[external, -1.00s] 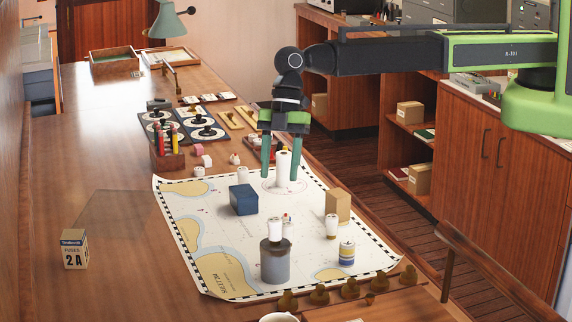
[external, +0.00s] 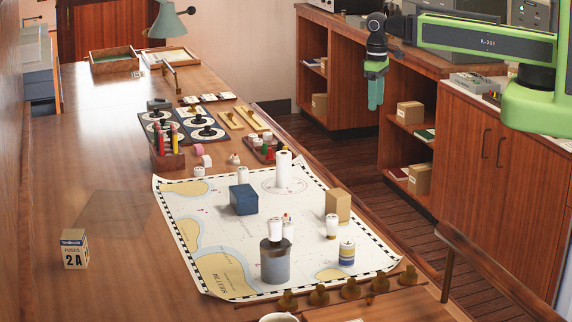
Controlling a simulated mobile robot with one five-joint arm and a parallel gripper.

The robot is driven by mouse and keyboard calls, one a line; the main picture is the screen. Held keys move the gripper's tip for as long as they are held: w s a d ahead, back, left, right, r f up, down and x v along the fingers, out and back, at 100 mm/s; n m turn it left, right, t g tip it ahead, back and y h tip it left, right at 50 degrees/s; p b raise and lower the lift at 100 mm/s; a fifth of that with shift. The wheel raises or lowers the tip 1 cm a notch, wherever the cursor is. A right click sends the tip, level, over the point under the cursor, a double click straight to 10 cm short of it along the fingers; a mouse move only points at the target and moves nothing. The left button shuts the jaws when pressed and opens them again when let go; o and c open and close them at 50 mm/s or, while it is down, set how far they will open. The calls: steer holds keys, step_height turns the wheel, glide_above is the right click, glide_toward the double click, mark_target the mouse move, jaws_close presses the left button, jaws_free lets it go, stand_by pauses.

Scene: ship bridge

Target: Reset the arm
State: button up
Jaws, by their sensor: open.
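My gripper (external: 375,92) hangs pointing down at the end of my black and green arm, in the upper right of the external view. It is open, with the two green fingers overlapping from this angle, and I see nothing between them. It is clear of the chart table, over the floor side in front of the wooden shelves. A tall white cylinder (external: 283,170) stands upright on the chart (external: 210,232), to the left of my gripper and apart from it.
The chart also bears a dark blue box (external: 243,199), a tan box (external: 338,205), a grey cylinder (external: 275,264) and a blue-and-yellow banded cylinder (external: 347,253). A fuses box (external: 75,249) stands at the left. Shelves with cartons (external: 410,112) are behind my gripper.

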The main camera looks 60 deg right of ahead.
step_height(320, 180, down, 19)
steer(key=b, duration=1.9)
